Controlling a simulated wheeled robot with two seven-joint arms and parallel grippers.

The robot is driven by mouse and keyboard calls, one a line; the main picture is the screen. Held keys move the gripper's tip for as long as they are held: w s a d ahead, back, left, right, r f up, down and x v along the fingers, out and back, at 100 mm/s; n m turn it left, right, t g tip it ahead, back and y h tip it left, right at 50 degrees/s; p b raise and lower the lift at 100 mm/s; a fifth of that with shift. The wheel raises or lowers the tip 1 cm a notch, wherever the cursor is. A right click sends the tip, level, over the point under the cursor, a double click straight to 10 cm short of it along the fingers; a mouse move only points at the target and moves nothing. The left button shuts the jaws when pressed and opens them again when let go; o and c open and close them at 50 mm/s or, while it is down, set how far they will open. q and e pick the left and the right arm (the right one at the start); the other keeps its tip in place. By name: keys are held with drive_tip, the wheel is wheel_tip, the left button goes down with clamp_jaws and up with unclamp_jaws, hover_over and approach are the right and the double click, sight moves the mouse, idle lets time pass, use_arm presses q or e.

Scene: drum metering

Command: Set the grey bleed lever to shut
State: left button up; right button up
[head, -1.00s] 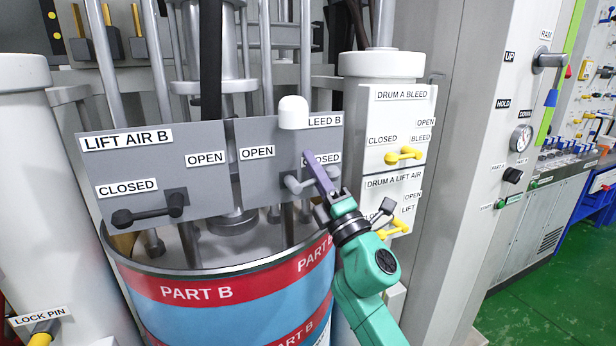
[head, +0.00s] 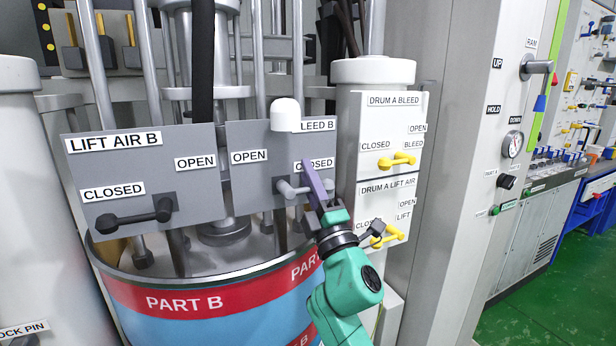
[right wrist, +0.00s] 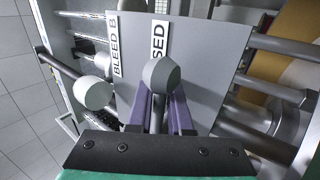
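The grey bleed lever (head: 292,188) is on the grey BLEED B panel (head: 255,180), with OPEN printed at left and CLOSED at right. It lies roughly level, its handle reaching right, below the CLOSED label. My right gripper (head: 310,172) is at the handle. In the right wrist view, the lever's round knob (right wrist: 162,75) shows between and just past the purple fingers (right wrist: 159,112), which sit close on both sides of its shaft. The fingers look shut on it. The knob hides part of the fingertips. My left gripper is not in view.
The LIFT AIR B panel (head: 140,180) with a black lever (head: 130,220) stands to the left. A white dome (head: 285,114) tops the bleed panel. Yellow levers (head: 397,160) are on the white panels to the right. The PART B drum (head: 200,300) stands below.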

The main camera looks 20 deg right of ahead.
drive_tip(key=shift+o, duration=1.2)
drive_tip(key=b+v, duration=0.5)
drive_tip(key=v, duration=0.9)
drive_tip(key=shift+s, duration=0.25)
drive_tip(key=shift+f, duration=0.1)
